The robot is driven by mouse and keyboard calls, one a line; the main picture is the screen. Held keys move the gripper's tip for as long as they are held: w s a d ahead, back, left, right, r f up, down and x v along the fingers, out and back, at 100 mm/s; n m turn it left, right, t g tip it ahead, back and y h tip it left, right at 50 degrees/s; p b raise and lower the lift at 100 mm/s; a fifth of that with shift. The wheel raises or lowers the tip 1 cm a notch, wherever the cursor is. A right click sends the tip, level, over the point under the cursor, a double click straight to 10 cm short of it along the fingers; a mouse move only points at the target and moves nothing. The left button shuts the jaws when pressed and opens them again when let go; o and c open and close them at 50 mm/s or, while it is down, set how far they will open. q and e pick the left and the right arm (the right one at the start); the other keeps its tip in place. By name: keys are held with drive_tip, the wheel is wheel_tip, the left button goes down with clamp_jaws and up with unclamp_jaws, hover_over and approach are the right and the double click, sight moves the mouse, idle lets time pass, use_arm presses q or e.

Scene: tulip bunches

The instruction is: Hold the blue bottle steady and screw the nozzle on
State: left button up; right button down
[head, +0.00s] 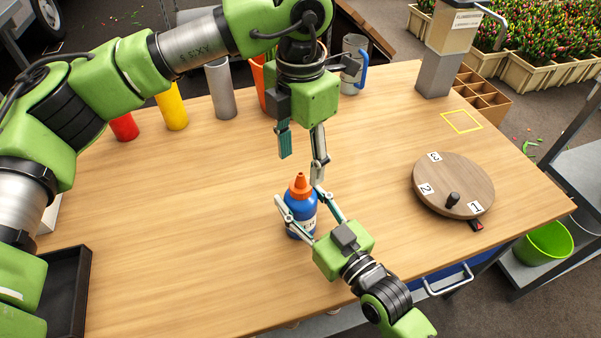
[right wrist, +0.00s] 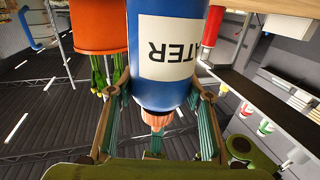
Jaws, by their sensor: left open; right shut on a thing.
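The blue bottle (head: 299,212) stands upright near the table's front edge, with a white label. The orange nozzle (head: 300,184) sits on top of it; I cannot tell how tightly it is seated. My right gripper (head: 299,198) is shut on the bottle from the front, one finger on each side. In the right wrist view the bottle (right wrist: 165,55) appears upside down between the fingers, with the nozzle (right wrist: 156,121) below it. My left gripper (head: 303,168) is open and empty, pointing down just above the nozzle, its fingers apart.
A round wooden turntable (head: 452,180) with numbered tags and a black knob is at the right. Red (head: 124,127), yellow (head: 172,110) and grey (head: 220,90) vessels stand along the back. A black tray (head: 68,285) lies at the left. The table's middle left is clear.

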use_arm(q)
wheel_tip(320, 180, up, 6)
drive_tip(key=shift+f, duration=0.15)
use_arm(e)
drive_tip(key=c, duration=1)
unclamp_jaws()
drive_tip(key=v, duration=1.2)
